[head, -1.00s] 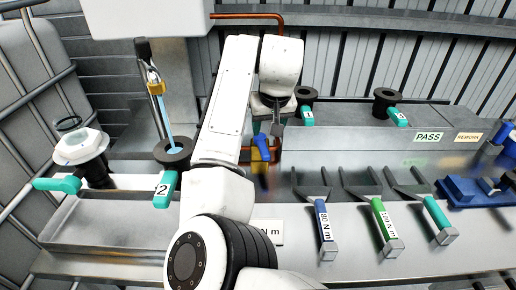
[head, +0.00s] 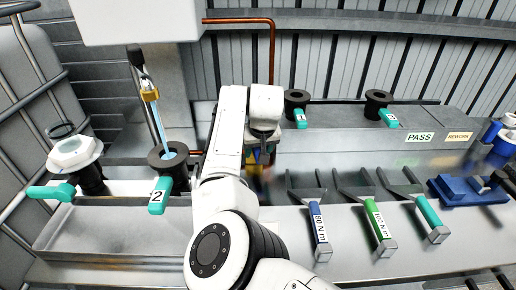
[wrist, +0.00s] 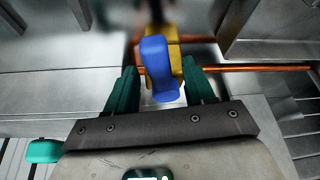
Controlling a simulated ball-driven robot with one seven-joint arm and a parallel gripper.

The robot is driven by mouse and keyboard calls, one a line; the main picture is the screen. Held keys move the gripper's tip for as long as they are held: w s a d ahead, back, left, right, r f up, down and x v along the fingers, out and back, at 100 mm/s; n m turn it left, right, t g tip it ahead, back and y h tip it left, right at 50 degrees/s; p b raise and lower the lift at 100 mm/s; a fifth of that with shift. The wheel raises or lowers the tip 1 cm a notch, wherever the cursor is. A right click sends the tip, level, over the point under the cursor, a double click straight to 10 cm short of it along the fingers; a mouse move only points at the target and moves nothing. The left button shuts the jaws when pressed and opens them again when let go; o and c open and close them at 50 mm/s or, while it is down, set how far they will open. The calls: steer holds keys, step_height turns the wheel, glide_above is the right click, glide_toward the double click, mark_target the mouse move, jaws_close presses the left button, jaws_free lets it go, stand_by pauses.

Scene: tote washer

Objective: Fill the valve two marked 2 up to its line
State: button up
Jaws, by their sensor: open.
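The valve marked 2 (head: 168,159) is a black flanged body at left with a teal handle (head: 158,196) bearing the label. A light-blue stream (head: 158,125) runs from the brass spout (head: 149,95) down into its open top. Its fill line cannot be made out. A blue lever (wrist: 160,68) on a yellow body (wrist: 176,62) sits on a copper pipe (wrist: 245,67). My gripper (wrist: 161,88) is open, with one teal finger on each side of the blue lever. In the head view my gripper (head: 262,140) partly hides the lever.
Black flanged valves with teal handles, one marked 1 (head: 297,105), stand on the back ledge. Several forked tools, including a blue-handled one (head: 319,226), lie on the bench at right. A white-capped valve (head: 75,153) stands at far left.

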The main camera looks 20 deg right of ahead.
steer(key=shift+c, duration=0.2)
jaws_close()
steer(key=shift+a, duration=0.1)
stand_by(0.4)
steer(key=shift+w+a+m+h+p, duration=0.15)
steer(key=shift+a+m+h+p, duration=0.3)
steer(key=shift+m, duration=0.85)
steer(key=shift+a, duration=0.1)
steer(key=shift+o, duration=0.2)
jaws_free()
